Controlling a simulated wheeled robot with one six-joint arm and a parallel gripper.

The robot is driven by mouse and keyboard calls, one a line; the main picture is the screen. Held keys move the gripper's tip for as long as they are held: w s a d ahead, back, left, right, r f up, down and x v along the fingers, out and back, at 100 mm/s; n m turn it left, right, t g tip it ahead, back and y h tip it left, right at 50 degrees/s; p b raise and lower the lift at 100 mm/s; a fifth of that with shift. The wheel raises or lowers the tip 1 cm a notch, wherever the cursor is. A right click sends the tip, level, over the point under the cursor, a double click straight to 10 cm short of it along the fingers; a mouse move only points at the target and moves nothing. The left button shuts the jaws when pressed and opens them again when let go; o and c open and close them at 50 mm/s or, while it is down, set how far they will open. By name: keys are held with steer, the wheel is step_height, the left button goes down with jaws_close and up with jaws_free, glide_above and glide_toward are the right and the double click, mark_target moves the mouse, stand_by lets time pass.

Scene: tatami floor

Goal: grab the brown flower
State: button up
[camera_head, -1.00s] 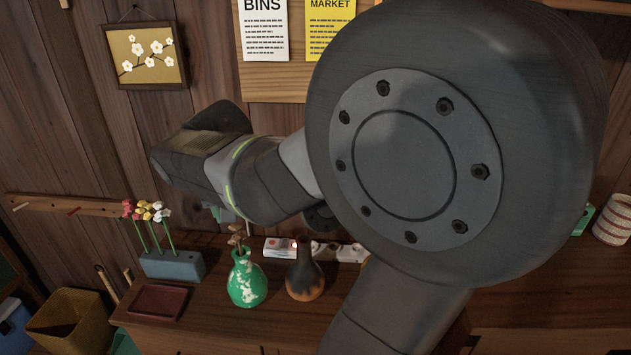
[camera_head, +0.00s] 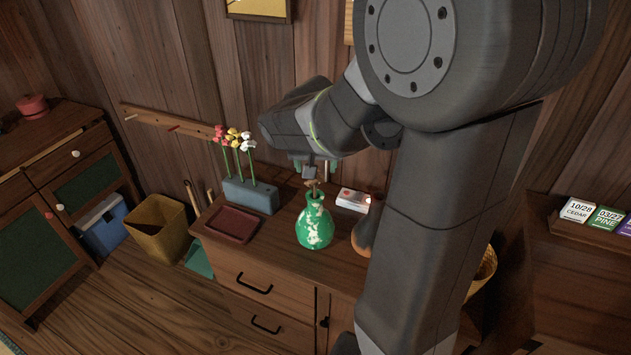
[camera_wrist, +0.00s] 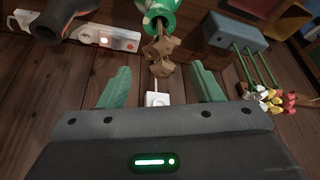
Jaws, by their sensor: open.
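The brown flower (camera_head: 313,186) stands in a green vase with white patches (camera_head: 314,223) on the wooden cabinet. In the wrist view, its brown blooms (camera_wrist: 162,52) lie centred between the fingers, near the level of the green fingertips; whether they are between or just beyond them I cannot tell. The vase neck (camera_wrist: 157,12) is at the top of that view. My gripper (camera_head: 313,166) is open and empty, just above the flower in the head view. It also shows in the wrist view (camera_wrist: 161,78).
A blue-grey holder (camera_head: 250,196) with red, yellow and white flowers stands left of the vase, behind a dark red tray (camera_head: 232,224). A dark vase (camera_wrist: 62,18) and a power strip (camera_wrist: 104,38) are close by. The wall is behind.

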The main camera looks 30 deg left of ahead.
mark_target(319, 179)
steer(key=x, duration=0.4)
steer(key=shift+a, duration=0.1)
steer(key=shift+s, duration=0.1)
steer(key=c, duration=1)
